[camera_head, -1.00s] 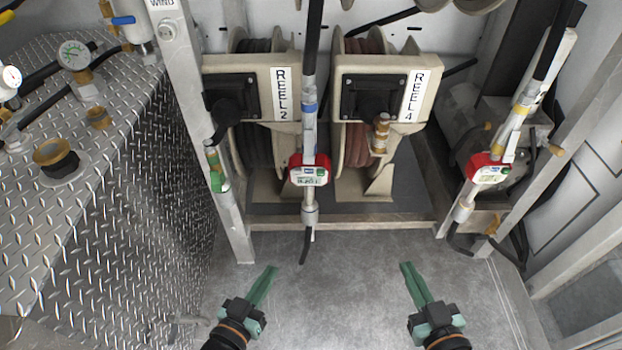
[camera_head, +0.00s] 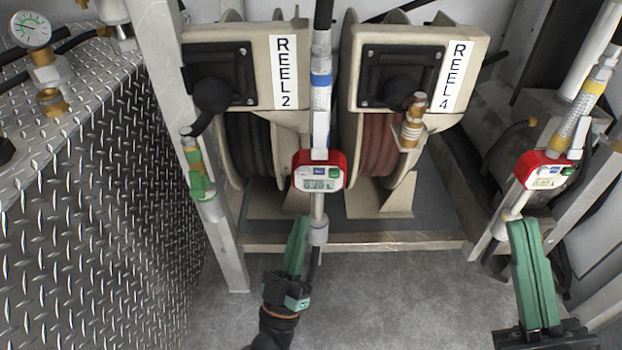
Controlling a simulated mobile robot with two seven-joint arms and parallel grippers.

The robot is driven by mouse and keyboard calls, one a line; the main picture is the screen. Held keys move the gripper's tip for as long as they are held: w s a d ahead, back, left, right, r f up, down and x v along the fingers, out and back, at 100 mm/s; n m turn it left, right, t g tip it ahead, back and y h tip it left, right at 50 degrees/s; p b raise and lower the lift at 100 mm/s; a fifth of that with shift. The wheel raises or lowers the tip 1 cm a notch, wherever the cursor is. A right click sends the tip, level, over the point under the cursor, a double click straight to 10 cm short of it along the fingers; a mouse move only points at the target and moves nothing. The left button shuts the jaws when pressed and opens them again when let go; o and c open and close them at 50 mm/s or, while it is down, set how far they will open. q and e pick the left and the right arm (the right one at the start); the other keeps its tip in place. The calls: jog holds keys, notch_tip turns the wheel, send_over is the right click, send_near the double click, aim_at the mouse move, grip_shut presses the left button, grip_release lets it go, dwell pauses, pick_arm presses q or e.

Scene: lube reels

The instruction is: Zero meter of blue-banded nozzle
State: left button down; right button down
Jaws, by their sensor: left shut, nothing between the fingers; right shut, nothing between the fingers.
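The blue-banded nozzle hangs upright in the middle, with its blue band (camera_head: 321,80) above a red-rimmed meter (camera_head: 320,186). The meter has a small grey display, a blue label and a green button (camera_head: 334,172) at its right. The display's digits are too small to read surely. My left gripper (camera_head: 299,222) is shut and empty, its green fingers pointing up just below and left of the meter, beside the nozzle's lower tube. My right gripper (camera_head: 523,226) is shut and empty, below the yellow-banded nozzle's red meter (camera_head: 543,171). Whether either gripper touches a nozzle cannot be told.
Behind stand the REEL 2 box (camera_head: 240,75) and REEL 4 box (camera_head: 415,70) with their hose reels. A green-banded nozzle (camera_head: 200,182) hangs on the left post. A diamond-plate cabinet (camera_head: 90,190) fills the left. The floor (camera_head: 400,290) between my grippers is clear.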

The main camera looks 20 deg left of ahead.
aim_at(304, 173)
jog(key=shift+r, duration=0.1)
pick_arm(q)
jog(key=shift+w, duration=0.1)
